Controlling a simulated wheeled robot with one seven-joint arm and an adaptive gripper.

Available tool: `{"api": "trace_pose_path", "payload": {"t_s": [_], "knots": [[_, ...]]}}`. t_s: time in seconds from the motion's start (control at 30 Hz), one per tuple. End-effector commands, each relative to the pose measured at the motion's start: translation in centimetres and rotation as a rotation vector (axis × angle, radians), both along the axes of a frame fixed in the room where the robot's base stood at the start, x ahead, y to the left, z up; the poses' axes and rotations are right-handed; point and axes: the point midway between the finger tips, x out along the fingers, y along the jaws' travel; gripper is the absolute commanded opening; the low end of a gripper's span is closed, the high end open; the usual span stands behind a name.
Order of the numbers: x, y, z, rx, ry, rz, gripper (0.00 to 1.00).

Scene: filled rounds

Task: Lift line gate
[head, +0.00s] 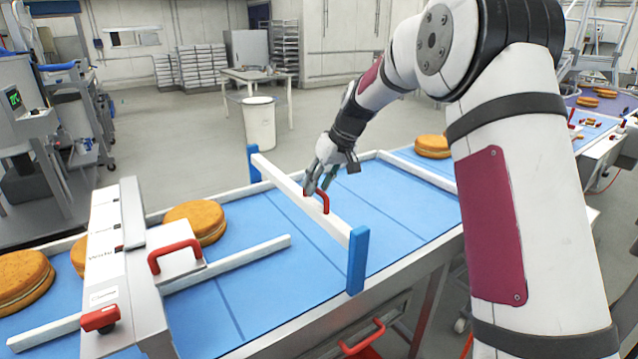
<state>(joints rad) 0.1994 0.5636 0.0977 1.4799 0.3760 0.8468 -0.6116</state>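The line gate is a white bar (281,182) lying across the blue conveyor, with a blue end piece (254,163) at the far side and another (357,260) at the near side. A red handle (325,202) stands on the middle of the bar. My gripper (318,189) points down at the bar, right at the far end of the handle. Its fingers overlap the handle in the picture. I cannot tell whether they touch it or how far apart they are.
The blue conveyor (395,215) is bare around the gate. Round filled cakes lie on it at left (195,221) and right (432,146). A white machine housing (118,255) with a red handle (175,254) spans the belt at left. A white bin (259,124) stands behind.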

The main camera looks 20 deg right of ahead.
Motion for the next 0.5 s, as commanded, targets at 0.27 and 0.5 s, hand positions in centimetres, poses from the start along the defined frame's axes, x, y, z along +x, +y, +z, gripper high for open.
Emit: {"api": "trace_pose_path", "payload": {"t_s": [0.27,0.5], "knots": [[-0.4,-0.5,1.5,0.0,-0.002,-0.001,0.33],[-1.9,-1.9,5.8,-0.001,-0.003,-0.002,0.33]]}}
